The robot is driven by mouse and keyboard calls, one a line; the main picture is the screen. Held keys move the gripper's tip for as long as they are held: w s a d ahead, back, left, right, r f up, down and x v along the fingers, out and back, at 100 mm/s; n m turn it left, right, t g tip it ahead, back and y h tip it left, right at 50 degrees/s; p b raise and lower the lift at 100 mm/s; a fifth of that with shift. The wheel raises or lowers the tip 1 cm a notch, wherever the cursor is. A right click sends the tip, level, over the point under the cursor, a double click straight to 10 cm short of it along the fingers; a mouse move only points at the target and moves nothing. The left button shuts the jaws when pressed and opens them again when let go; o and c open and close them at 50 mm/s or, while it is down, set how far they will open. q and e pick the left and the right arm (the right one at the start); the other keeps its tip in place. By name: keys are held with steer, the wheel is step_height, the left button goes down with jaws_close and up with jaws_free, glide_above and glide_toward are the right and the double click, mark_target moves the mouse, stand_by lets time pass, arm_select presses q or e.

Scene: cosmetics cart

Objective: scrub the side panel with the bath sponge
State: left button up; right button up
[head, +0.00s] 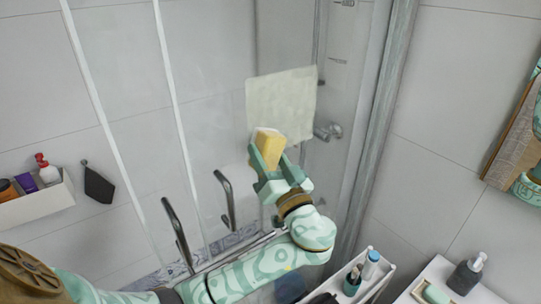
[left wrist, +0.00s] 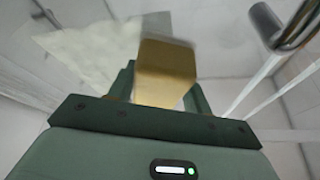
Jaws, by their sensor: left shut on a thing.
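The bath sponge (head: 269,141) is a yellow block. My left gripper (head: 268,160) is shut on it and holds it up in front of the glass. The sponge also shows in the left wrist view (left wrist: 165,72), between the fingers. The side panel (head: 218,120) is clear shower glass, with a pale, whitish rectangular patch (head: 283,98) on it. The sponge is at the lower left edge of this patch in the head view. I cannot tell whether it touches the glass. My right gripper is not clearly in view; part of my right arm shows at the right edge.
A white shelf (head: 38,203) with bottles is at the left, beside a dark hanging pouch (head: 98,184). White trays (head: 377,272) with bottles, including a dark pump bottle (head: 467,274), are at the lower right.

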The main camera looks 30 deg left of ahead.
arm_select(q)
steer(key=shift+w+a+b, duration=0.2)
steer(key=shift+a+b, duration=0.05)
steer(key=shift+a, duration=0.25)
steer(key=shift+w+a+b, duration=0.2)
steer(key=shift+a+b, duration=0.05)
steer(key=shift+a, duration=0.2)
